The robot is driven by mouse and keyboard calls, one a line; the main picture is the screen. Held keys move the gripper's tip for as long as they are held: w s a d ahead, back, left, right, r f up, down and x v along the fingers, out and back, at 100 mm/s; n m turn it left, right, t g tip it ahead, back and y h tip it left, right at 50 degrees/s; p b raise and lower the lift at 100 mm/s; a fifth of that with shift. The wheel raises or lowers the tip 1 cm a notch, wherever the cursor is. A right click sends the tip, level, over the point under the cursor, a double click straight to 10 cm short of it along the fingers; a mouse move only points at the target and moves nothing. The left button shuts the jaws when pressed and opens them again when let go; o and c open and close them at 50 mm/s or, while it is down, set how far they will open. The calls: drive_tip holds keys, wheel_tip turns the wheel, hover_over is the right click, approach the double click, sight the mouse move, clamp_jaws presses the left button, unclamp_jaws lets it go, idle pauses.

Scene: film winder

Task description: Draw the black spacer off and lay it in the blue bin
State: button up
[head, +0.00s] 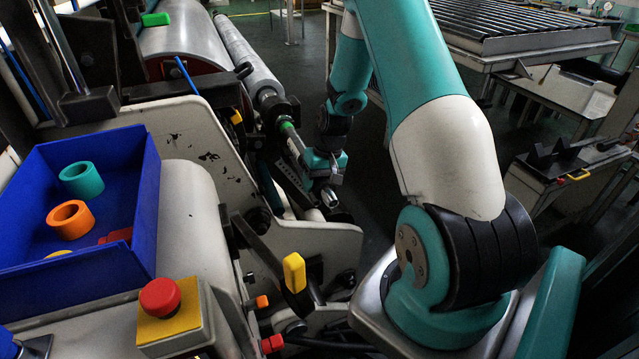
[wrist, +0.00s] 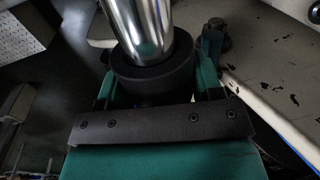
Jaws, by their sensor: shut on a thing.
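The black spacer (wrist: 152,78) shows in the wrist view as a thick dark ring. It appears to sit around a bright silver shaft (wrist: 143,28), which hides part of it. My gripper (wrist: 155,90) has its teal fingers on either side of the spacer and is shut on it. In the head view my gripper (head: 286,132) is at the end of the long roller assembly, near the picture's middle; the spacer is hard to make out among dark parts there. The blue bin (head: 75,302) stands open at the left, well apart from my gripper.
The bin holds a teal ring (head: 82,179), an orange ring (head: 70,219) and partly hidden yellow and red pieces. A red stop button (head: 160,297) and a yellow-tipped lever (head: 294,272) stand right of the bin. The pale machine side panel (head: 305,238) lies below my gripper.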

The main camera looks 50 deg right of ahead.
drive_tip(key=c, duration=0.3)
drive_tip(key=s+a, duration=0.2)
drive_tip(key=s, duration=0.2)
drive_tip(key=s+a, duration=0.1)
drive_tip(key=s, duration=0.3)
drive_tip(key=s+a, duration=0.2)
drive_tip(key=s, duration=0.1)
drive_tip(key=shift+s+a, duration=0.35)
drive_tip(key=shift+s, duration=0.05)
idle(0.4)
